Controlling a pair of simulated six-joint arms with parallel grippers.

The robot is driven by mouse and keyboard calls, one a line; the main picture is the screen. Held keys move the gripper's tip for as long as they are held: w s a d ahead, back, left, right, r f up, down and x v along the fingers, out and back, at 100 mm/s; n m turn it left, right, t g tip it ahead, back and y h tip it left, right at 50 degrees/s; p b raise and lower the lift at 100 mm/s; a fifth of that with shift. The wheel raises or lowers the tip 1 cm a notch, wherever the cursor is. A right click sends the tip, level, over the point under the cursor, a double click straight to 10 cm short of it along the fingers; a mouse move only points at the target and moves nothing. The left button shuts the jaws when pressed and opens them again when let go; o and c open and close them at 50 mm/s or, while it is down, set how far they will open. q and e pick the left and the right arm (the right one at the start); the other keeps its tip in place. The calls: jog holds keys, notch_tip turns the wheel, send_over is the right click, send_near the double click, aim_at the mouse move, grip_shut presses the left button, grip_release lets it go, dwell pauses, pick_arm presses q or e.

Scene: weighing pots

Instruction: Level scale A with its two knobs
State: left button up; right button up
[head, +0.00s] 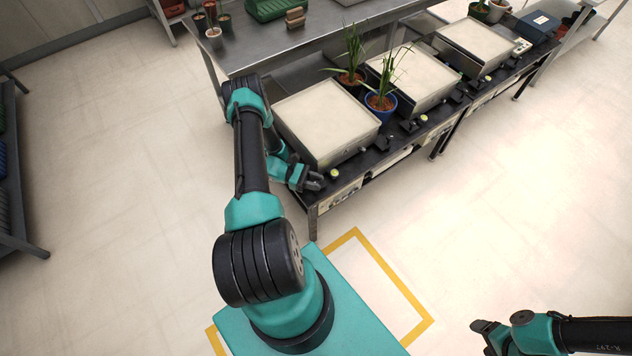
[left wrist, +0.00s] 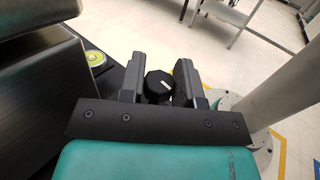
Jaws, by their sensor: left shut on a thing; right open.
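The left-most scale (head: 322,118), a steel box with a cream top, stands on the dark bench; I cannot read a letter on it. My left gripper (head: 314,182) is at its front left corner. In the left wrist view, its fingers are closed around a black faceted knob (left wrist: 159,84). A round yellow-green bubble level (left wrist: 95,58) sits beside the scale; it also shows in the head view (head: 335,175). Its bubble is too small to judge. A second black knob (head: 383,142) is at the front right corner. My right gripper (head: 484,338) is open and empty, over the floor.
A potted plant in a blue pot (head: 381,104) and another in a dark red pot (head: 350,78) stand just right of the scale. Two more scales (head: 415,75) (head: 475,40) continue along the bench. The floor in front is clear.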

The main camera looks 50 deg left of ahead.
pick_arm(q)
jog(key=shift+m+g+h, duration=0.4)
jog(key=shift+m+g, duration=0.1)
jog(key=shift+g, duration=0.2)
jog(key=o, duration=0.9)
jog(key=v, duration=1.7)
jog(key=shift+a, duration=0.2)
